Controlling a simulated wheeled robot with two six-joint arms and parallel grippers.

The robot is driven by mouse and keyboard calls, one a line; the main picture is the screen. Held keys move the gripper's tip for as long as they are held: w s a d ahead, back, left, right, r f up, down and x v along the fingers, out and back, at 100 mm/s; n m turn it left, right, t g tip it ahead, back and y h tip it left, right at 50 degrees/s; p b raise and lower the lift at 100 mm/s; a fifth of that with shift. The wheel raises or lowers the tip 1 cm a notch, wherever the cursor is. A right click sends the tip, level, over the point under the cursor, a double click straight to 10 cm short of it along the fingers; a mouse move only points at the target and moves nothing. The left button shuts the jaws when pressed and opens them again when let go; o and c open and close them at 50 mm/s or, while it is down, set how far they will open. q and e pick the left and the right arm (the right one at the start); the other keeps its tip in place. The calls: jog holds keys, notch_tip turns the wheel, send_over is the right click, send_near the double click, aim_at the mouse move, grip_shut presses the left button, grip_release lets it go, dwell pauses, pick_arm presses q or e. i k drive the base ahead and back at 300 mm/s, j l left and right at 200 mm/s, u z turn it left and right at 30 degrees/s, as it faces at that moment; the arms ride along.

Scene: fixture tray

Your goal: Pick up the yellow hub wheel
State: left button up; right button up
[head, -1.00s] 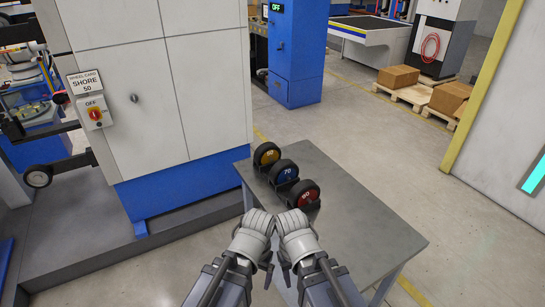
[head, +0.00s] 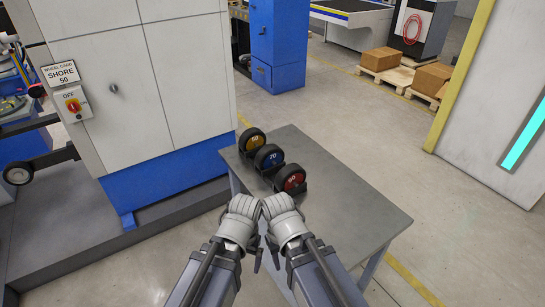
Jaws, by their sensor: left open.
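The yellow hub wheel (head: 252,139) is a black-tyred wheel with a yellow hub, standing upright at the far left of the grey table (head: 345,200). A blue hub wheel (head: 268,158) marked 70 and a red hub wheel (head: 290,178) stand nearer in the same row, in dark holders. My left gripper (head: 243,207) is open and empty at the near side of the table, below the wheels in the picture. My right gripper (head: 277,206) is close beside it, nearer the red wheel. Its jaw opening is not clear. Neither gripper touches a wheel.
A white and blue machine cabinet (head: 150,105) stands left of the table. It carries a "SHORE 50" card (head: 61,74) and a red rotary switch (head: 73,104) marked OFF. The table's right half is clear. Boxes (head: 381,59) sit on pallets at the back.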

aim_at(251, 138)
jog(key=i+j+z, duration=0.15)
jog(key=i+j, duration=0.15)
jog(key=i+j+z, duration=0.15)
jog(key=j, duration=0.35)
jog(key=i+j+z, duration=0.15)
jog(key=i+j, duration=0.35)
jog(key=i, duration=0.2)
jog(key=i+j, duration=0.1)
jog(key=i, duration=0.2)
jog(key=z, duration=0.05)
